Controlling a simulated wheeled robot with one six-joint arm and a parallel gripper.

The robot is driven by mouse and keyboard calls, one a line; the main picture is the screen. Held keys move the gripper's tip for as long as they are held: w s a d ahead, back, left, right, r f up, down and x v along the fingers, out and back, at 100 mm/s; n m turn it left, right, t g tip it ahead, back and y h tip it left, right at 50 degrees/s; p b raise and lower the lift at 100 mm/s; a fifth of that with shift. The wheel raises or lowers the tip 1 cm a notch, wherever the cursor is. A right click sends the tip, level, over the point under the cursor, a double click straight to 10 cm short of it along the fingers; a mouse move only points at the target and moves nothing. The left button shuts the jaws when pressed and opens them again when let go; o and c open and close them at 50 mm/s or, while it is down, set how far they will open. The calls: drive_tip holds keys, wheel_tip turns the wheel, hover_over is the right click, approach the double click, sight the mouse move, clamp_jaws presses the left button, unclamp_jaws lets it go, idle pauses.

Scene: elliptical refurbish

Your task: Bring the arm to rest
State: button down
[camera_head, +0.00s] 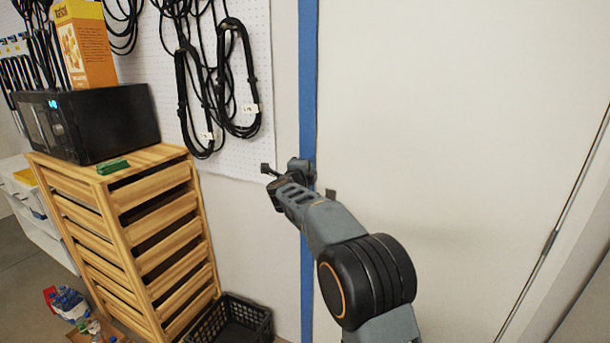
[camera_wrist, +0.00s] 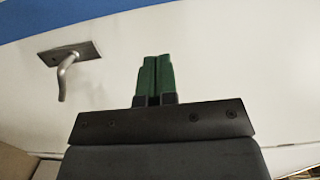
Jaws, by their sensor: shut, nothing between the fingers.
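My arm reaches forward and up toward the white wall in the head view, with nothing held at its end. My gripper shows in the wrist view (camera_wrist: 157,60), its two green fingers side by side and shut, with nothing between them. In the head view the end of my arm is in front of the blue vertical strip (camera_head: 308,75), and the fingers are hidden behind the wrist. In the wrist view a metal lever handle (camera_wrist: 67,70) on a white surface is left of the fingers, apart from them.
A wooden drawer unit (camera_head: 160,235) stands left, bearing a black microwave (camera_head: 105,122), a yellow box (camera_head: 85,45) and a small green object (camera_head: 112,167). Black cables (camera_head: 240,125) hang on the pegboard (camera_head: 262,60). A black crate (camera_head: 262,322) is on the floor. White panel (camera_head: 450,120) fills the right.

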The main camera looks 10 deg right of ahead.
drive_tip(key=s+a+f+n+g+y, duration=0.4)
drive_tip(key=s+a+f+n+y, duration=0.3)
drive_tip(key=a+f+n+y, duration=0.65)
drive_tip(key=s+d+f+n+g+h, duration=0.1)
drive_tip(key=s+d, duration=0.4)
drive_tip(key=s, duration=0.6)
drive_tip(key=s+d+f+n+g+h, duration=0.1)
drive_tip(key=s+d+n+g, duration=0.3)
drive_tip(key=s, duration=0.8)
drive_tip(key=s+d+f+n+g+h, duration=0.1)
drive_tip(key=s+d+n, duration=0.4)
drive_tip(key=s, duration=0.7)
drive_tip(key=shift+d+f+g+h, duration=0.45)
drive_tip(key=shift+g+h, duration=0.4)
drive_tip(key=shift+g, duration=0.15)
drive_tip(key=shift+s+n, duration=0.1)
drive_tip(key=shift+n, duration=0.15)
